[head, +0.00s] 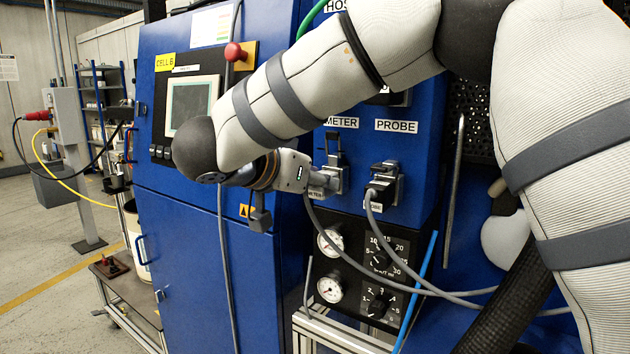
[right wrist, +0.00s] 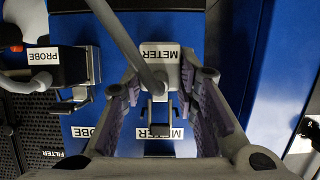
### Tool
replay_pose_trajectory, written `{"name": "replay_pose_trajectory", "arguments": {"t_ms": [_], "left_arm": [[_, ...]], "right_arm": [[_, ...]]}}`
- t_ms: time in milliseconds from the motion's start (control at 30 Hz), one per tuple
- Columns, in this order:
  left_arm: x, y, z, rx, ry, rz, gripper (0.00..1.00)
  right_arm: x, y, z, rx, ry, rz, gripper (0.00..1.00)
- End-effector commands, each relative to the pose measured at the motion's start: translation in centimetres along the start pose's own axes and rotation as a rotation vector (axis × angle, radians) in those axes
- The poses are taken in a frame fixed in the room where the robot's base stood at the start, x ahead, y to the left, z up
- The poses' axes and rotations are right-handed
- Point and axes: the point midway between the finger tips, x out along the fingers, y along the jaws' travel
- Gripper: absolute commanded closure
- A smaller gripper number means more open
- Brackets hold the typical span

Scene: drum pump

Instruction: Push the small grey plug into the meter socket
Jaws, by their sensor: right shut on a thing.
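My right gripper (head: 322,180) reaches in from the right and is shut on the small grey plug (head: 316,193), which has a METER label. In the right wrist view the plug (right wrist: 161,55) lies between the fingertips (right wrist: 160,86), with its grey cable passing in front. The meter socket (head: 336,158) is on the blue panel under the METER sign. The plug is in line with the socket and at its mouth; how deep it sits I cannot tell, because the gripper hides the joint. My left gripper is not in view.
A second plug (head: 380,190) with a PROBE label sits in the socket right of the meter socket. Cables hang below both, across the gauges and dials (head: 378,258). A metal frame (head: 335,330) stands low in front. A red button (head: 235,52) and screen (head: 192,103) are at left.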

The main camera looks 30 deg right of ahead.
Motion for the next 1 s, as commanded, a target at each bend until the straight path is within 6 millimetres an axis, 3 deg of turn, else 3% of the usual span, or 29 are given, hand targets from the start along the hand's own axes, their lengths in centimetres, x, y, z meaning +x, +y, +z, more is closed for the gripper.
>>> {"name": "replay_pose_trajectory", "arguments": {"t_ms": [967,1000], "left_arm": [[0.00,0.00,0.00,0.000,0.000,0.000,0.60],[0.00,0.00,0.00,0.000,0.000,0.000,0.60]], "right_arm": [[0.63,0.00,-0.35,0.002,0.002,0.000,1.00],[0.63,0.00,-0.35,0.002,0.002,0.000,0.68]]}}
